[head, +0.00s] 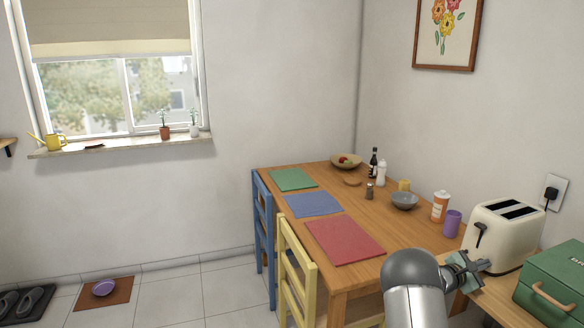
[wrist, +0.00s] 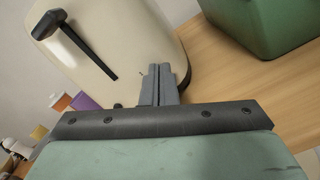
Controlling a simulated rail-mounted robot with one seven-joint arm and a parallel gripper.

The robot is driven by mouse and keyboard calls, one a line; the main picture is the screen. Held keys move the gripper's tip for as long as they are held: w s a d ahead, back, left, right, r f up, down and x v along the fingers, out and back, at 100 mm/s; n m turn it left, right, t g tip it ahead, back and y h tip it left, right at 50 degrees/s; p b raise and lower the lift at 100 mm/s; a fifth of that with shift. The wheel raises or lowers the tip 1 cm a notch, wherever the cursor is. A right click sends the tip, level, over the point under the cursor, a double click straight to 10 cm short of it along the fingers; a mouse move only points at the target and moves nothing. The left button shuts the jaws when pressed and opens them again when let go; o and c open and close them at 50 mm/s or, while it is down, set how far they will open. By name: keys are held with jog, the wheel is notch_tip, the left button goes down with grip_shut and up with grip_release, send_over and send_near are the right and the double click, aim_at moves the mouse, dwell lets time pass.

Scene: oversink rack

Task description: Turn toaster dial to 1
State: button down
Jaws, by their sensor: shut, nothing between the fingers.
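My gripper (head: 487,264) is low in front of that face. In the wrist view its two grey fingers (wrist: 158,70) are together, with nothing between them, and their tips overlap the lower part of the toaster's face (wrist: 120,55). I cannot tell whether they touch it. No dial is clearly visible; the fingers may hide it.
A green bread box (head: 556,280) stands close to the right of the toaster. A purple cup (head: 452,223) and an orange-and-white bottle (head: 440,206) stand left of it. A wall outlet (head: 556,192) with a black plug is behind.

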jog(key=shift+w+a+f+b, duration=0.15)
jog(key=shift+w+f+b, duration=0.1)
jog(key=shift+b, duration=0.25)
dwell(0.5)
jog(key=shift+w+a+r+b, duration=0.2)
jog(key=shift+w+b, duration=0.2)
jog(key=shift+b, duration=0.5)
jog(key=shift+w+a+r+b, duration=0.15)
jog(key=shift+w+b, duration=0.2)
jog(key=shift+b, duration=0.55)
jog(key=shift+r, duration=0.1)
jog(key=shift+r, duration=0.3)
jog(key=shift+b+v, duration=0.85)
jog(key=shift+v, duration=2)
jog(key=shift+s+r, duration=0.2)
